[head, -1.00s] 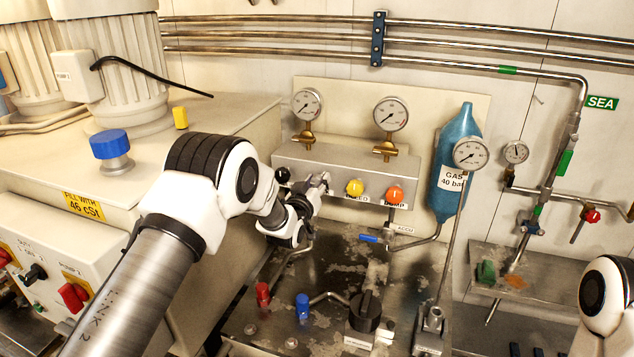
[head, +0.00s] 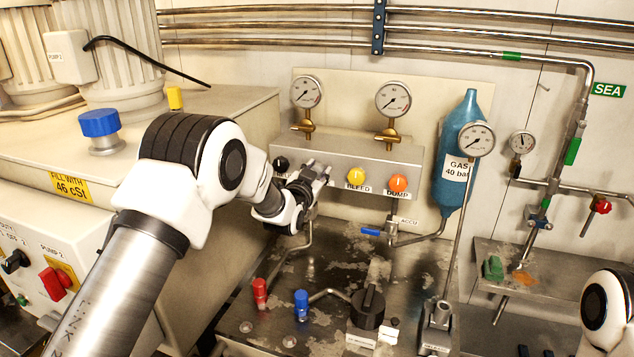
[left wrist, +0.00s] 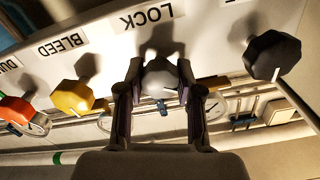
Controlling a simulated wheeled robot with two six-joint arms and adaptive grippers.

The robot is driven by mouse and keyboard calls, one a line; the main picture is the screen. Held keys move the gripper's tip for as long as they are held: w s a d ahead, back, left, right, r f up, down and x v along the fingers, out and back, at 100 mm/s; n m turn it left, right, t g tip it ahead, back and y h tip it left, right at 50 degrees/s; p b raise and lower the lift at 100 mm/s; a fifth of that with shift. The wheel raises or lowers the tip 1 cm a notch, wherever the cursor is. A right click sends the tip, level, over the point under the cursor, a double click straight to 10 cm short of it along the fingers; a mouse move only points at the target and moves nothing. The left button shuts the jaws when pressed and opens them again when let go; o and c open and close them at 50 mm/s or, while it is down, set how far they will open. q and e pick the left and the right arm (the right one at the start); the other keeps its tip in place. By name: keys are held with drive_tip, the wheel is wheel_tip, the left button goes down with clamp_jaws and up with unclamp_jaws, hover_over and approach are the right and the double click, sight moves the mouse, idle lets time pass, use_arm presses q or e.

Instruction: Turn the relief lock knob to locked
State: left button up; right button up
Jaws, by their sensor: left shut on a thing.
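The grey relief lock knob (left wrist: 160,78) sits under the LOCK label on the valve panel in the left wrist view, which is upside down. My left gripper (left wrist: 160,100) has one finger on each side of the knob and is shut on it. In the head view my left gripper (head: 318,174) is at the panel front (head: 345,160), between the black knob and the yellow knob, and hides the lock knob. The knob's exact angle is hard to tell. My right gripper is out of view.
The yellow BLEED knob (head: 356,176) and orange DUMP knob (head: 398,183) are right of the gripper. A black knob (head: 281,163) is close on its left. Two gauges (head: 307,92) stand above the panel. The blue gas bottle (head: 462,150) is further right.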

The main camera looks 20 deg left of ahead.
use_arm(q)
drive_tip(key=m+b, duration=0.5)
drive_tip(key=m, duration=0.1)
drive_tip(key=shift+f, duration=0.2)
drive_tip(key=m+b, duration=0.2)
drive_tip(key=m, duration=0.1)
drive_tip(key=shift+m, duration=0.3)
drive_tip(key=shift+r+m+b, duration=0.1)
drive_tip(key=shift+m+b, duration=0.55)
drive_tip(key=shift+m, duration=0.25)
drive_tip(key=o, duration=1.2)
drive_tip(key=shift+d, duration=0.1)
drive_tip(key=shift+c, duration=0.2)
drive_tip(key=s, duration=1.2)
drive_tip(key=shift+a, duration=0.2)
